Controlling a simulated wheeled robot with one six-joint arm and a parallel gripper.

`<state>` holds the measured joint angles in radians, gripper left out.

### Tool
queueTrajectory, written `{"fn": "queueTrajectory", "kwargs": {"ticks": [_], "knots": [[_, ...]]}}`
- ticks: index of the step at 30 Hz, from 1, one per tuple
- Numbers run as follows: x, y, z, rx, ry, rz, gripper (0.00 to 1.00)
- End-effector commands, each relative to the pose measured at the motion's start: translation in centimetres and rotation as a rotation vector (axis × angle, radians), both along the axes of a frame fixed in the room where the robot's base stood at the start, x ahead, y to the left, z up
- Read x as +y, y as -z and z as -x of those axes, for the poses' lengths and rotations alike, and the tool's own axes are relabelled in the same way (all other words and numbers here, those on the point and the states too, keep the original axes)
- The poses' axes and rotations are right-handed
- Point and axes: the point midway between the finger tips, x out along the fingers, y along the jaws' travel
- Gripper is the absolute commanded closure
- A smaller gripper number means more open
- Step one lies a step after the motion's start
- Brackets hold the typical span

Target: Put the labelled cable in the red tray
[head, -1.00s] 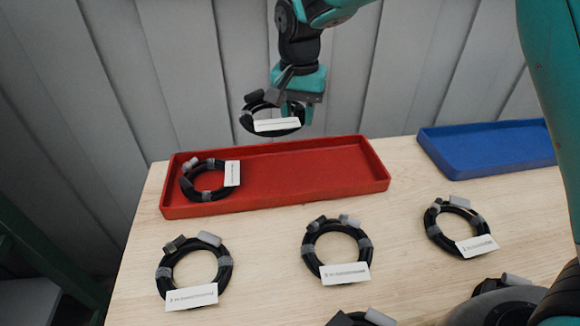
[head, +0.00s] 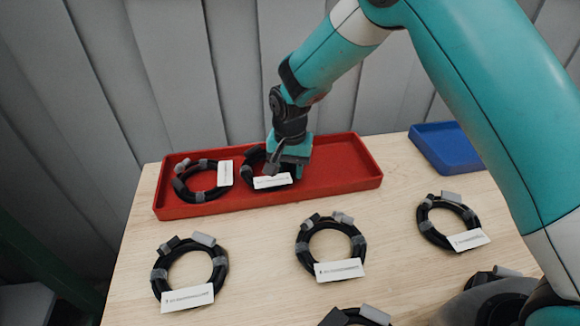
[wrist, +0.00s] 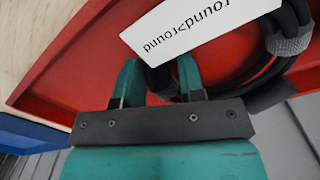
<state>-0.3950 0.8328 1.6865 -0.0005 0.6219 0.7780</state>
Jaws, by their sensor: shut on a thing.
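My gripper (head: 290,170) is low over the middle of the red tray (head: 340,180), shut on a coiled black cable with a white label (head: 272,182). In the wrist view the two teal fingers (wrist: 162,78) close on the black cable (wrist: 262,82), with its label (wrist: 195,28) just beyond them. The held cable is inside the tray's outline; whether it touches the floor of the tray I cannot tell. Another labelled cable coil (head: 202,181) lies at the left end of the red tray, beside the held one.
More labelled cable coils lie on the wooden table in front, at left (head: 190,267), middle (head: 330,248) and right (head: 447,222), with others partly cut off below. A blue tray (head: 447,147) stands at the back right. The red tray's right half is clear.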

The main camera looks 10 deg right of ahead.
Motion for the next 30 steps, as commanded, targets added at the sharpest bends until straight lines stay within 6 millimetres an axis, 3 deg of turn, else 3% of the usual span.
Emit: {"fn": "queueTrajectory", "kwargs": {"ticks": [11, 12, 15, 24, 30], "knots": [[0.0, 0.8, 0.0, 0.000, 0.000, 0.000, 0.97], [0.0, 0.8, 0.0, 0.001, 0.000, 0.001, 0.59], [0.0, 0.7, 0.0, 0.001, 0.000, 0.001, 0.39], [0.0, 0.4, 0.0, 0.000, 0.000, 0.000, 0.39], [0.0, -2.2, -0.1, -0.004, 0.000, -0.002, 0.39]]}}
